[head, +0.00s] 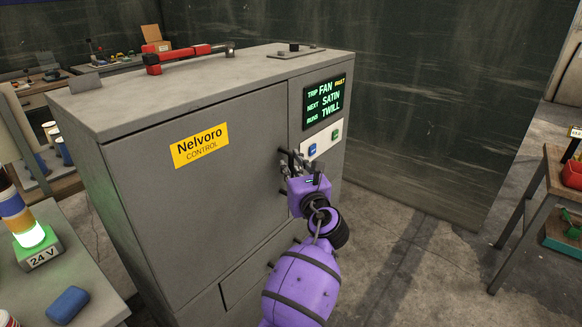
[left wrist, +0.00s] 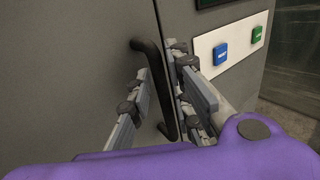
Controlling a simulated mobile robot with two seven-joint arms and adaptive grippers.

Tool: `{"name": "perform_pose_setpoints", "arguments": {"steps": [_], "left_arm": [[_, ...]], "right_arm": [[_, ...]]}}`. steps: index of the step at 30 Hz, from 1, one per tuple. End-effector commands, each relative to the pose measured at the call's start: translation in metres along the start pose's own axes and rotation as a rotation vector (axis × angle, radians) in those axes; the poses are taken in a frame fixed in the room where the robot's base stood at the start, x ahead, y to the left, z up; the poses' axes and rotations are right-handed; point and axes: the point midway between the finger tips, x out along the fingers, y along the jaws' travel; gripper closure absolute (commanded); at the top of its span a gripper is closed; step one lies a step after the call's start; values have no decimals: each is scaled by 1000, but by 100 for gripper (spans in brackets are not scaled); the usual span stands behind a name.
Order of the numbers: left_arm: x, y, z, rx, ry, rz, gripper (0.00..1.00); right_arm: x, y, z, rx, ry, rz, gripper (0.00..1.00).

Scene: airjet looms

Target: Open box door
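The grey control box has a large front door (head: 220,210) with a yellow "Nelvoro CONTROL" label; the door looks shut. Its black upright bar handle (left wrist: 156,68) shows in the left wrist view, near the door's right edge. My left gripper (head: 291,163), on a purple arm, is at the handle in the head view and partly hides it. In the left wrist view its fingers (left wrist: 162,97) are apart, one on each side of the handle. A gap shows on the left side; contact on the right side is unclear. My right gripper is not in view.
A lit display (head: 324,100) and a panel with blue and green buttons (head: 324,142) are right of the door. A red-handled tool (head: 185,55) lies on the box top. A table (head: 85,285) stands close at the left. Floor is clear at front right.

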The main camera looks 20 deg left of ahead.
Motion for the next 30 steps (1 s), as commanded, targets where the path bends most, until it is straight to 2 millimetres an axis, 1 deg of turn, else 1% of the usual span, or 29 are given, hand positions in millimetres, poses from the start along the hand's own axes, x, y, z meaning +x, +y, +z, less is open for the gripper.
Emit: {"name": "perform_pose_setpoints", "arguments": {"steps": [3, 10, 11, 12, 15, 26, 30], "left_arm": [[6, 0, 0, -1, 1, 0, 82], [6, 0, 0, -2, 1, -1, 82], [6, 0, 0, -2, 1, -1, 84], [6, 0, 0, -2, 1, -1, 89], [6, 0, 0, -2, 1, -1, 100], [5, 0, 0, -2, 1, -2, 100], [0, -4, 2, -2, 0, -21, 100]], "right_arm": [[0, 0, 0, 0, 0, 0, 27], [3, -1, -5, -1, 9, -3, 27], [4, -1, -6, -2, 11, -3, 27], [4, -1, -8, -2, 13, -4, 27], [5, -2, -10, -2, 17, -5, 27], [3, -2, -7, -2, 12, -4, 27], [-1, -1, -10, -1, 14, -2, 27]]}}
